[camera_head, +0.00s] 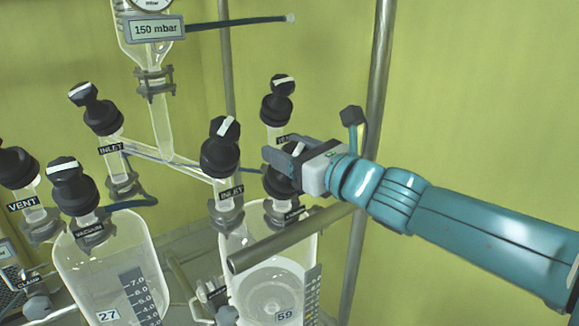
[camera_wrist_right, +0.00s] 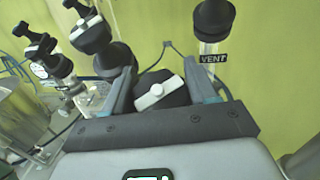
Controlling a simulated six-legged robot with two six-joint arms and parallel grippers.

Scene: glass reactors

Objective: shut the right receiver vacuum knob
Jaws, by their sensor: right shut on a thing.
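The right receiver vacuum knob (camera_head: 279,184) is black and sits on the right glass receiver (camera_head: 268,250), marked 59. My right gripper (camera_head: 281,163) comes in from the right and is shut on this knob, partly hiding it in the head view. In the right wrist view the knob (camera_wrist_right: 160,92) lies between the two fingers of the gripper (camera_wrist_right: 162,84). Its white bar is tilted, with its right end higher. My left gripper is in neither view.
The right inlet knob (camera_head: 221,148) stands close left of my gripper and the vent knob (camera_head: 278,98) just behind it. The left receiver (camera_head: 108,265) has its own vacuum knob (camera_head: 73,184). A metal post (camera_head: 378,75) rises behind my arm. A horizontal bar (camera_head: 285,238) runs below it.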

